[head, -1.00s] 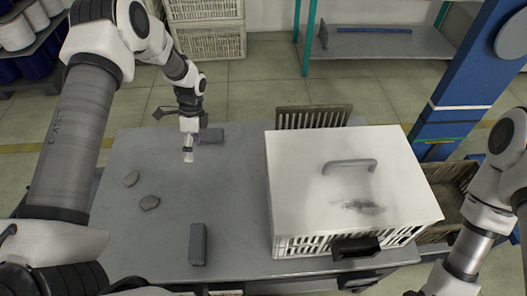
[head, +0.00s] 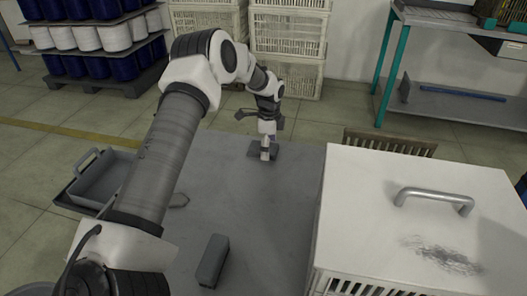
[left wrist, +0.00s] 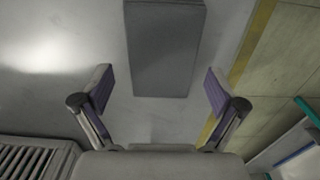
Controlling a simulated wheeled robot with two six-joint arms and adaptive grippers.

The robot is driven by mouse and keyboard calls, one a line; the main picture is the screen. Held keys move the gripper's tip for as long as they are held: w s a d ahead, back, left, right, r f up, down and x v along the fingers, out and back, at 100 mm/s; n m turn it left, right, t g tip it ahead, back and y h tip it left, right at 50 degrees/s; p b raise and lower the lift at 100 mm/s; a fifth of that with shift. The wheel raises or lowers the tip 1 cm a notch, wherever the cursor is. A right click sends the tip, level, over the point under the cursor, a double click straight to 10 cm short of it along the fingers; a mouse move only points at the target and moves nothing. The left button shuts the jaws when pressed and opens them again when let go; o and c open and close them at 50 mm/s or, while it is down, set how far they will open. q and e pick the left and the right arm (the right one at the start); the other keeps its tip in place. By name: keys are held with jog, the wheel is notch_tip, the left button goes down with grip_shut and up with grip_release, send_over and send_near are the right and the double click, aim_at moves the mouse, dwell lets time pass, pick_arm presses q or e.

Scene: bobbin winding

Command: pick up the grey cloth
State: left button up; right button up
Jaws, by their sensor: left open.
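The grey cloth (head: 274,153) lies as a flat, dark grey rectangle near the far edge of the grey table. In the left wrist view the cloth (left wrist: 166,40) lies ahead of the fingers, its near end reaching between the two tips. My left gripper (head: 265,154) points down at the cloth and partly covers it. In the left wrist view the left gripper (left wrist: 158,82) is open, with one finger to each side of the cloth's near end and bare gaps between. Nothing is held. My right gripper is out of view.
A grey block (head: 213,261) lies on the near part of the table (head: 225,195). A large white box (head: 370,185) with a metal handle stands on the right. A grey tray (head: 108,183) is at the left. White crates (head: 289,76) stand on the floor behind.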

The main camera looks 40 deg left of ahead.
pick_arm(q)
jog(key=c, duration=1.1)
jog(key=shift+c, duration=0.2)
jog(key=shift+r, duration=0.15)
jog(key=shift+r, duration=0.2)
notch_tip(320, 180, up, 4)
jog(key=shift+f+p, duration=0.25)
jog(key=shift+p, duration=0.75)
jog(key=s+d+p, duration=0.1)
jog(key=s+d, duration=0.1)
jog(key=s, duration=0.2)
jog(key=s+d+p, duration=0.1)
jog(key=s+d, duration=0.2)
jog(key=s, duration=0.2)
jog(key=s+d+r+p, duration=0.1)
jog(key=s+d, duration=0.1)
jog(key=s, duration=0.3)
jog(key=shift+s+d, duration=0.1)
jog(key=shift+d, duration=0.15)
